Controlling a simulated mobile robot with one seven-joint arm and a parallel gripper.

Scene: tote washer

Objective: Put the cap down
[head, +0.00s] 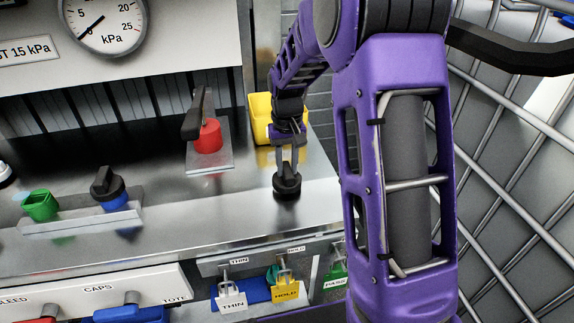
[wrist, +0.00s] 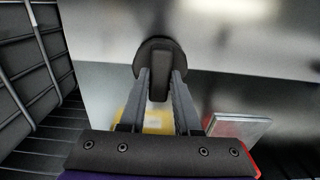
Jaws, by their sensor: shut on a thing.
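A black round cap (head: 287,183) with a raised grip ridge is between the fingers of my gripper (head: 287,162). It is at the steel worktop (head: 240,208), near its front edge. I cannot tell whether it touches the steel or hangs just above it. In the wrist view the cap (wrist: 148,50) shows as a dark disc, and the fingers of my gripper (wrist: 160,80) are shut on both sides of its ridge.
A red valve (head: 208,137) with a black handle stands behind left, and a yellow bin (head: 261,120) behind. Tags, including HOLD (head: 285,291), hang below the front edge.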

